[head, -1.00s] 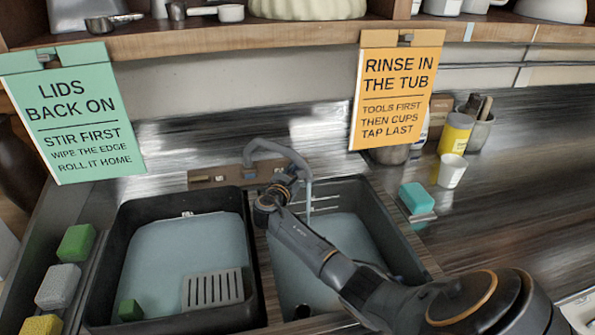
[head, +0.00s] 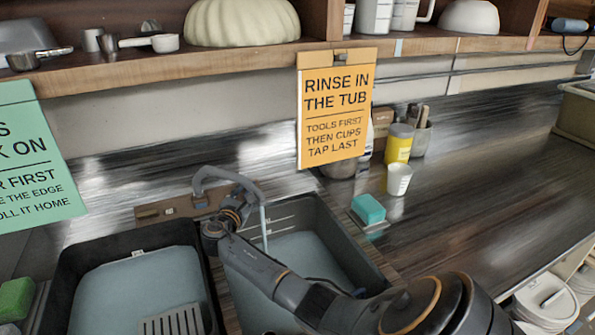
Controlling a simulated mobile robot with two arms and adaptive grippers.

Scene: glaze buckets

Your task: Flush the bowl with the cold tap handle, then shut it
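The grey tap (head: 225,176) arches up from a brown back plate (head: 165,209) behind the two tubs. A pale stream of water (head: 263,228) runs from its spout into the right tub (head: 345,228), which holds bluish-grey water. My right arm reaches in from the lower right across this tub. My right gripper (head: 238,207) is up against the tap's base, at the right end of the plate. Its fingers are small and overlap the tap, so their opening and any grip are unclear. I cannot make out the cold handle there. My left gripper is out of view.
The left tub (head: 75,262) holds water and a slotted grey piece (head: 172,322). A teal sponge (head: 368,208), a white cup (head: 399,179) and a yellow jar (head: 398,144) stand right of the tubs. The orange sign (head: 335,110) hangs above. The counter at right is clear.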

